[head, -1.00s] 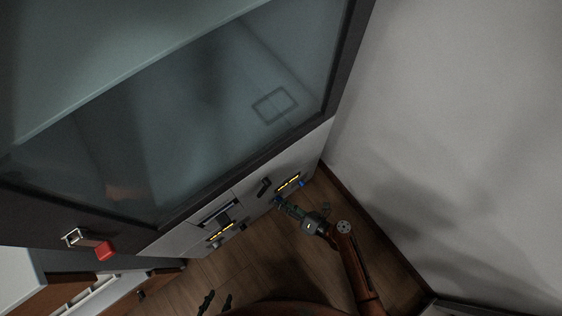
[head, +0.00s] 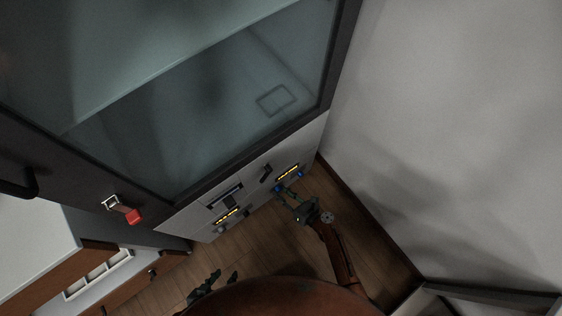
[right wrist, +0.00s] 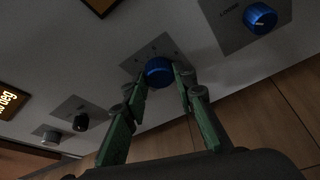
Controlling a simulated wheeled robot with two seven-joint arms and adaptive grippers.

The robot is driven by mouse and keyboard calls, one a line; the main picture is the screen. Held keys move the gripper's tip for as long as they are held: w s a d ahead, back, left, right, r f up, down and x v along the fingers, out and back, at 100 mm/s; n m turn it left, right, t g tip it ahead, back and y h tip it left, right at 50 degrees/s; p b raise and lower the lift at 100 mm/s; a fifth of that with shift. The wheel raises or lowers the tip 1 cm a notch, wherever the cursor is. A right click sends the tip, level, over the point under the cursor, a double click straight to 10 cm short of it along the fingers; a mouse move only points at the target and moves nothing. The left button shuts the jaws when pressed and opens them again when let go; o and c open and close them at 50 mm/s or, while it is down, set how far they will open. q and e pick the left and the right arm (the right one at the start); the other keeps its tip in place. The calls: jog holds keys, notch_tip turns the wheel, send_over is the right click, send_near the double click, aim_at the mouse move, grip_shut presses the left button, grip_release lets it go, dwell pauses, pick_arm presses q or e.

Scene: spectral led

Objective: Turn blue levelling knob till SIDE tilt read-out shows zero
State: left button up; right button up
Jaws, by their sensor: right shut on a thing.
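A blue knob (right wrist: 158,70) sits on a square plate with marks around it on the pale panel. My right gripper (right wrist: 160,78) has one green finger on each side of it, shut on it. In the head view, this knob (head: 278,188) is at the tips of my right gripper (head: 284,192). My left gripper (head: 225,274) is low, open and empty.
A dark lever (head: 266,173) sits left of the yellow read-out. Another yellow read-out (head: 228,215) is further left. A red-ended handle (head: 134,216) sticks out from the dark frame. A bare wall (head: 450,120) stands close on the right.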

jog(key=shift+r+n, duration=0.1)
jog(key=shift+n, duration=0.2)
jog(key=shift+a, duration=0.1)
jog(key=o, duration=1)
jog(key=shift+o, duration=0.8)
jog(key=v, duration=1.2)
jog(key=shift+a+r, duration=0.1)
jog(key=shift+r, duration=0.05)
